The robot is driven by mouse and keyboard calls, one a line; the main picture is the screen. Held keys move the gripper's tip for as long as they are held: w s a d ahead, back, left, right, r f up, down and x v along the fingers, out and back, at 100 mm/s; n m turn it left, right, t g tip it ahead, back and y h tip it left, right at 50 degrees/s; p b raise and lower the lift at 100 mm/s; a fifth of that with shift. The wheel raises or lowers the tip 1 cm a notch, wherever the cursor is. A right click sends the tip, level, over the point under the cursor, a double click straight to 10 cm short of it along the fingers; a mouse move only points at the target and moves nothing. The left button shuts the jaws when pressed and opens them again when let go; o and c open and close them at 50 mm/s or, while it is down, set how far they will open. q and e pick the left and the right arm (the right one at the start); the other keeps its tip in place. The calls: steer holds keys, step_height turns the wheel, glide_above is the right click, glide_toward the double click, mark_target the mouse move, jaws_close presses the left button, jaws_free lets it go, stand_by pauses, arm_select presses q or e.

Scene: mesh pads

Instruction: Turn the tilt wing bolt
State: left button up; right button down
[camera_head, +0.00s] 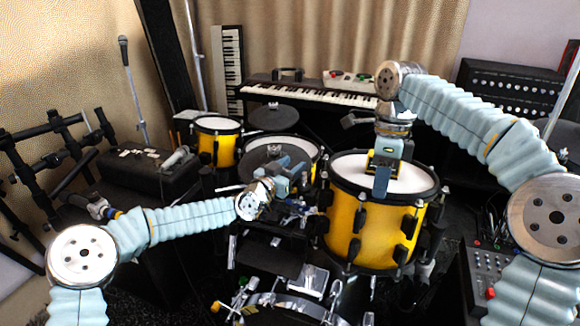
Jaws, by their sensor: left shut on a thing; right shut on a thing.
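A large yellow drum with a white mesh head (345,228) stands right of centre in the head view. My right gripper (381,190) points down over its head, with its fingertips close to the near rim. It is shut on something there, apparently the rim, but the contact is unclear. My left gripper (298,178) reaches in from the left, at the gap between this drum and a darker pad (262,157). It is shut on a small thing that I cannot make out. The tilt wing bolt cannot be told apart among the dark mount parts.
A smaller yellow drum (217,124) and a dark round pad (274,117) stand behind. A keyboard (310,91) crosses the back. A mixer (493,268) is at the right, a black rack frame (60,140) at the left. Chrome hardware (312,280) crowds the front.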

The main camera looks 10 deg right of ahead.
arm_select(q)
steer(key=m+g+h, duration=0.1)
steer(key=m+g, duration=0.1)
steer(key=g, duration=0.2)
steer(key=m+g+h, duration=0.2)
steer(key=m+g, duration=0.1)
steer(key=s+m+g+h, duration=0.1)
steer(key=m+g+h, duration=0.1)
steer(key=m+g, duration=0.1)
steer(key=shift+d+f+g, duration=0.25)
steer(key=shift+d+g, duration=0.1)
steer(key=shift+g, duration=0.45)
steer(key=shift+m+g, duration=0.3)
steer(key=shift+g, duration=0.1)
steer(key=shift+s+a, duration=0.1)
steer(key=shift+r, duration=0.1)
steer(key=o, duration=1)
steer(key=shift+r, duration=0.1)
steer(key=shift+c, duration=0.2)
steer(key=shift+a, duration=0.1)
steer(key=a, duration=0.8)
